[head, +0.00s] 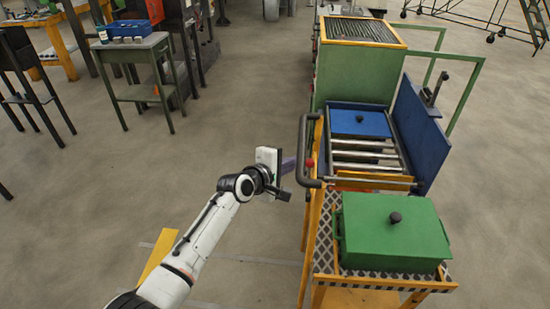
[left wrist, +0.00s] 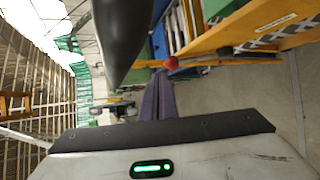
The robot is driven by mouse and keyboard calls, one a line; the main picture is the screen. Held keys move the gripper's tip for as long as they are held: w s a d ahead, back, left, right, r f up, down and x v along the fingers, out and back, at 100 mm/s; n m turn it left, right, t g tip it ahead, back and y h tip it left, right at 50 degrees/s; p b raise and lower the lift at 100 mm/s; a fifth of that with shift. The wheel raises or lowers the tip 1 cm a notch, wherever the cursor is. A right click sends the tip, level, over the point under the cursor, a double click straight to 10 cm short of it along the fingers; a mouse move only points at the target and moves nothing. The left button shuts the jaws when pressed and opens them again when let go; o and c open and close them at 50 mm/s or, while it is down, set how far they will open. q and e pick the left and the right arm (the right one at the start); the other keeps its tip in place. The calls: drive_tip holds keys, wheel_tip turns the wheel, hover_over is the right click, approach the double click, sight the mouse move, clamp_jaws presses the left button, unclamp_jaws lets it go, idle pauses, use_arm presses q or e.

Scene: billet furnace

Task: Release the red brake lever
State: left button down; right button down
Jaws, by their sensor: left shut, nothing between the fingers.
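The red brake lever shows as a small red knob (head: 310,162) on the left side of the yellow cart frame, beside the dark push handle (head: 302,150). In the left wrist view the red knob (left wrist: 171,63) is just beyond my fingertips, next to the yellow frame. My left gripper (head: 292,165) is shut and empty, to the left of the handle and knob. Its greyish-purple fingers also show in the left wrist view (left wrist: 159,82), pointing toward the knob. I cannot tell whether they touch it. The lever's shaft is hardly visible. My right gripper is not in view.
The thick dark handle is close to my fingers. The cart (head: 310,240) carries a green lidded box (head: 392,228). Behind it are rollers with a blue box (head: 360,122) and a blue side panel (head: 418,130). A workbench (head: 135,45) stands upper left. The floor left of the cart is clear.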

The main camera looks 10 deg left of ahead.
use_arm(q)
drive_tip(key=r+v, duration=0.1)
drive_tip(key=v, duration=0.7)
drive_tip(key=shift+w, duration=0.25)
drive_tip(key=shift+a+r, duration=0.1)
drive_tip(key=shift+r, duration=0.05)
drive_tip(key=s+a+f+m+g+y, duration=0.1)
drive_tip(key=s+a+f+m, duration=0.2)
drive_tip(key=s+f, duration=0.4)
drive_tip(key=s+a+f+m+y, duration=0.1)
drive_tip(key=s+a+f+m, duration=0.15)
drive_tip(key=s+f, duration=0.5)
drive_tip(key=s+a+f+m+g+y, duration=0.1)
drive_tip(key=s+f+m, duration=0.3)
drive_tip(key=s, duration=0.6)
drive_tip(key=s+a+f+m+g+y, duration=0.1)
drive_tip(key=s+a+f+m, duration=0.1)
drive_tip(key=s+f+m, duration=0.2)
drive_tip(key=s+m, duration=0.3)
drive_tip(key=s, duration=0.3)
drive_tip(key=shift+s+a+f, duration=0.25)
drive_tip(key=shift+a, duration=0.15)
